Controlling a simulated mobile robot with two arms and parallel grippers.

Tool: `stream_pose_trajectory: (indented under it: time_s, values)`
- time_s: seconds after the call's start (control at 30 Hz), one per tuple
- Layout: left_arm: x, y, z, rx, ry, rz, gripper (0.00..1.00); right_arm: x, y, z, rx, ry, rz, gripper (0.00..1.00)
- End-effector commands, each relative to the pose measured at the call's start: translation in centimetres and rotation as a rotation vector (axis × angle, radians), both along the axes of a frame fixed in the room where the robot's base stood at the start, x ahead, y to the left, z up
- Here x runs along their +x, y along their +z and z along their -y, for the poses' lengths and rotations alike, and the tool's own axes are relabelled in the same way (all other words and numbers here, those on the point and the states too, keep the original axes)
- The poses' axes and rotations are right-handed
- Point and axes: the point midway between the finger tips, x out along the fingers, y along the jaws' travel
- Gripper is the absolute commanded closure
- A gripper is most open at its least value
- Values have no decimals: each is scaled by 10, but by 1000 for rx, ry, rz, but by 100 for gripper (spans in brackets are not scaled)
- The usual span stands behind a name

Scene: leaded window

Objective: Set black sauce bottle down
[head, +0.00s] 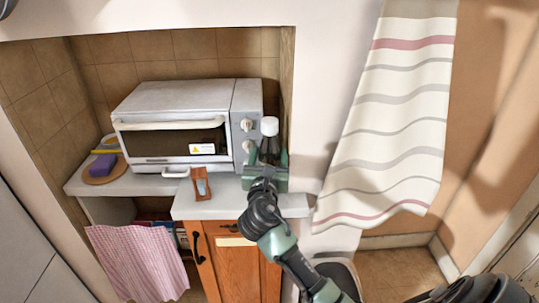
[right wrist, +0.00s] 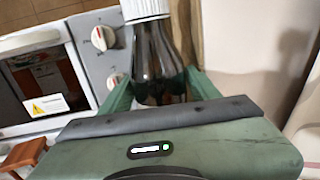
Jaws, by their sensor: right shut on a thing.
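The black sauce bottle (head: 269,146) has a white cap and dark glass. It stands upright between the fingers of my right gripper (head: 267,165), at the right end of the counter beside the toaster oven. In the right wrist view the bottle (right wrist: 155,60) is held between the two green fingers of the gripper (right wrist: 160,88). The bottle's base is hidden behind the gripper body, so I cannot tell whether it touches the counter (head: 225,206). My left gripper is not in view.
The toaster oven (head: 180,122) stands just left of the bottle. A small wooden holder (head: 201,186) sits on the counter in front of it. A purple sponge (head: 103,165) lies at the far left. A striped curtain (head: 395,120) hangs to the right, beyond the wall edge.

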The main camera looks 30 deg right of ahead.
Motion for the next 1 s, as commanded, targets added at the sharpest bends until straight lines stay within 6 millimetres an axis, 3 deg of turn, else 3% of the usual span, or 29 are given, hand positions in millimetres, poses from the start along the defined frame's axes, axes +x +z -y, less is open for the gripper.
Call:
stream_pose_trajectory:
  time_s: [0.07,0.47,1.0]
  values:
    - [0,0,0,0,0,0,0,0,-1,0,0,0,-1,30]
    - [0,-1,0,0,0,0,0,-3,0,-3,0,1,0,30]
    - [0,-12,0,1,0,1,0,-81,-1,-66,2,1,-2,30]
